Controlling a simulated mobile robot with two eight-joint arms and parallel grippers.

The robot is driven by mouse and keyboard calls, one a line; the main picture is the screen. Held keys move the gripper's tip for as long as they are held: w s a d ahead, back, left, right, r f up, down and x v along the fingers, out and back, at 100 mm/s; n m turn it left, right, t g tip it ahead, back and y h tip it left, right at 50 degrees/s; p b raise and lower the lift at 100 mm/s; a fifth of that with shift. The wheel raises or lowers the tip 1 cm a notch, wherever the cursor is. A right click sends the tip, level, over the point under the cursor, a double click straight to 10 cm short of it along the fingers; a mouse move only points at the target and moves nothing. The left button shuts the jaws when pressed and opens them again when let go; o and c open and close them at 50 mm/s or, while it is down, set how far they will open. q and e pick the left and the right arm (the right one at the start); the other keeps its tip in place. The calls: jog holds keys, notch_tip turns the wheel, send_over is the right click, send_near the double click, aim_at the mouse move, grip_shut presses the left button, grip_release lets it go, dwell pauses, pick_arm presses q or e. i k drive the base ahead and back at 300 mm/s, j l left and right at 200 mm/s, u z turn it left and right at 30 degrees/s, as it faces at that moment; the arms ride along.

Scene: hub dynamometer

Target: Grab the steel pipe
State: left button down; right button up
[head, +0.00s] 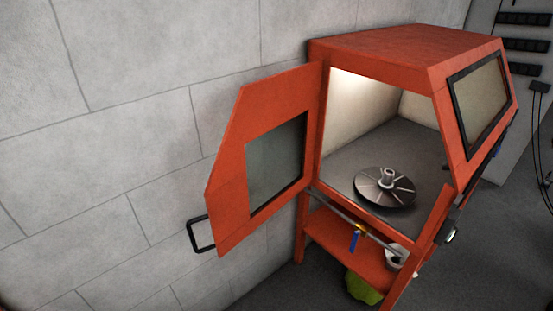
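A long thin grey pipe (338,210) runs slantwise below the front opening of the orange cabinet (375,45), above its lower shelf. It looks like the steel pipe. A brass-yellow fitting with a blue handle (354,240) sits by the pipe's middle. The pipe's right end comes near a white round part (396,255); whether they touch I cannot tell. Inside the cabinet, a dark slotted disc (372,197) with a short metal hub (387,177) lies on the grey floor. Neither of my grippers is in view.
The cabinet's orange door (232,155) stands open to the left, with a black handle (199,235). A yellow-green object (363,288) lies under the lower shelf (340,245). A block wall (130,110) is behind. Grey floor shows at right.

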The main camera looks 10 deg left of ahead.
aim_at(386, 183)
jog(key=i+l+u, duration=0.1)
jog(key=i, duration=0.35)
jog(key=i+l+u, duration=0.1)
jog(key=i+l, duration=0.25)
jog(key=i+l+u, duration=0.1)
jog(key=i+l, duration=0.15)
jog(key=i, duration=0.25)
